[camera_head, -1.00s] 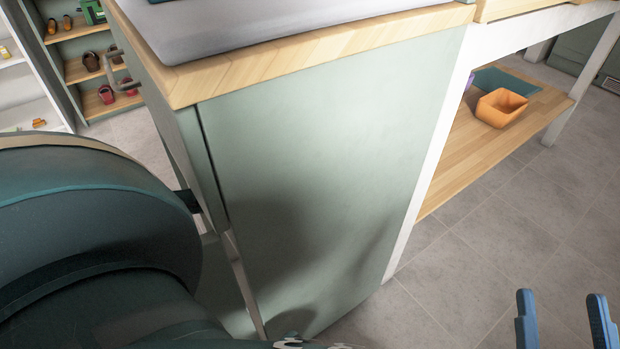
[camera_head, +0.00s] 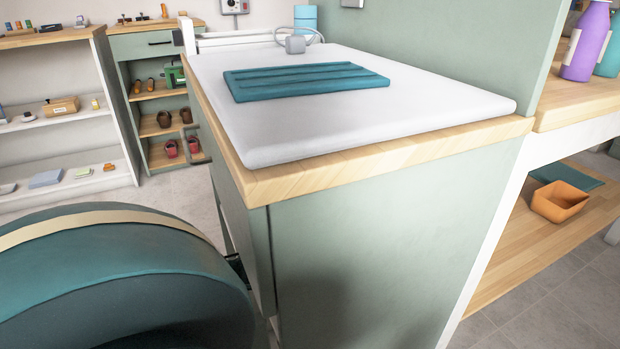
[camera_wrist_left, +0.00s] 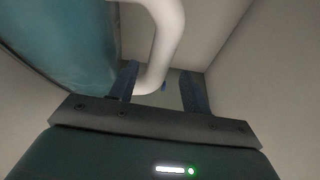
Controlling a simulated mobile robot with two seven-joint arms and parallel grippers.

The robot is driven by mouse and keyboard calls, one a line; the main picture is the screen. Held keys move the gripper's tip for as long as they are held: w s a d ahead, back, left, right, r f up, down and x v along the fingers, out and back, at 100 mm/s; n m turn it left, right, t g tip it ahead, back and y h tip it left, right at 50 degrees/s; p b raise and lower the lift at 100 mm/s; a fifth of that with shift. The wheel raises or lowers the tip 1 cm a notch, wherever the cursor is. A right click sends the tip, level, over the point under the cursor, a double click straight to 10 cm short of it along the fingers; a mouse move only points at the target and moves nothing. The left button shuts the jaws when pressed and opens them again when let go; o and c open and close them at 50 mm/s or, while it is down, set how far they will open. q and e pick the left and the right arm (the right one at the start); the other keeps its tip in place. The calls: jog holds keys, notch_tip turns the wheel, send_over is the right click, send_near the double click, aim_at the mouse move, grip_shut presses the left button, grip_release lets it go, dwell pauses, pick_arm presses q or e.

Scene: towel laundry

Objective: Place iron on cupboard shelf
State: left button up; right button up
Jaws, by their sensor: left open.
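In the left wrist view, a white curved bar (camera_wrist_left: 168,35), which looks like a handle, reaches down between the blue fingers of my left gripper (camera_wrist_left: 158,70). The gripper is open. A glossy teal rounded body (camera_wrist_left: 65,40) fills the upper left beside it; it may be the iron, but I cannot tell for sure. Pale walls surround them closely. In the head view, the pale green cupboard (camera_head: 390,250) stands ahead with a wooden top. Its inside and shelf are hidden, and my left arm covers the lower left. My right gripper is out of view.
A white pad (camera_head: 430,100) with a folded teal cloth (camera_head: 305,80) covers the cupboard top. A small grey block (camera_head: 295,45) with a cord sits behind it. An orange bin (camera_head: 558,203) is on a low shelf at right. Shelves (camera_head: 65,115) stand at left; floor between is clear.

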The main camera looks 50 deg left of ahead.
pick_arm(q)
jog(key=p+v, duration=0.2)
jog(key=v, duration=0.6)
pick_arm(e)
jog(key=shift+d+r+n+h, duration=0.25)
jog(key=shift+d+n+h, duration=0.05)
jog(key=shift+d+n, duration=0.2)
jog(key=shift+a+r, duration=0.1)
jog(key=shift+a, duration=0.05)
